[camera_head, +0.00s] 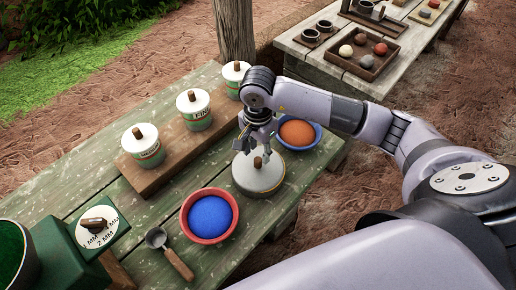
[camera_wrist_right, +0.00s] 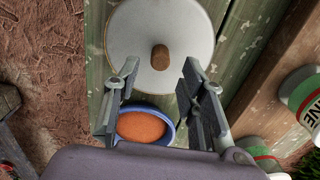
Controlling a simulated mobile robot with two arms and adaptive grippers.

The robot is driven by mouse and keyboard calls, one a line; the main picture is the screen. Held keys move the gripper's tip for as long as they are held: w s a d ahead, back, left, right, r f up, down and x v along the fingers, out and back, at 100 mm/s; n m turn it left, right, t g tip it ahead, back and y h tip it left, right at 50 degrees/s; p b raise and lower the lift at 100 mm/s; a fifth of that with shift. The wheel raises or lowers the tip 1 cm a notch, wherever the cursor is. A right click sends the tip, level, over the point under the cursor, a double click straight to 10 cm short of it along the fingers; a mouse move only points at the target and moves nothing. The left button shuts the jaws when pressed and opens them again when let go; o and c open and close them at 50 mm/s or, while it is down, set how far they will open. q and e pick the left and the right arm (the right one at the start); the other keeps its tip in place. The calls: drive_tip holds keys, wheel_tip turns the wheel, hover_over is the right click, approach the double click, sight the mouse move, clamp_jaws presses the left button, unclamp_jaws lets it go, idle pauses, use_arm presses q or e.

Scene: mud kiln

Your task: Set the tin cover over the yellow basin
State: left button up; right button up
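The tin cover (camera_head: 246,181) is a pale round lid with a brown wooden knob (camera_head: 258,163). It sits level on the plank table, and a thin yellow edge shows around its rim; the yellow basin beneath is otherwise hidden. In the right wrist view the cover (camera_wrist_right: 135,35) and its knob (camera_wrist_right: 160,57) lie just beyond the fingertips. My right gripper (camera_head: 256,146) is above the cover near the knob. In the wrist view its fingers (camera_wrist_right: 160,72) are apart with nothing held between them. My left gripper is not in view.
A blue bowl of orange powder (camera_head: 298,133) stands behind the cover, a red bowl of blue powder (camera_head: 209,215) in front. A scoop (camera_head: 172,256) lies nearby. Lidded tins (camera_head: 193,109) stand on a wooden board. A green dial box (camera_head: 85,235) is at left. Another table (camera_head: 340,55) is behind.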

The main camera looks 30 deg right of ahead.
wheel_tip(320, 180, up, 12)
drive_tip(key=b, duration=0.3)
drive_tip(key=shift+r, duration=0.25)
drive_tip(key=shift+a, duration=0.1)
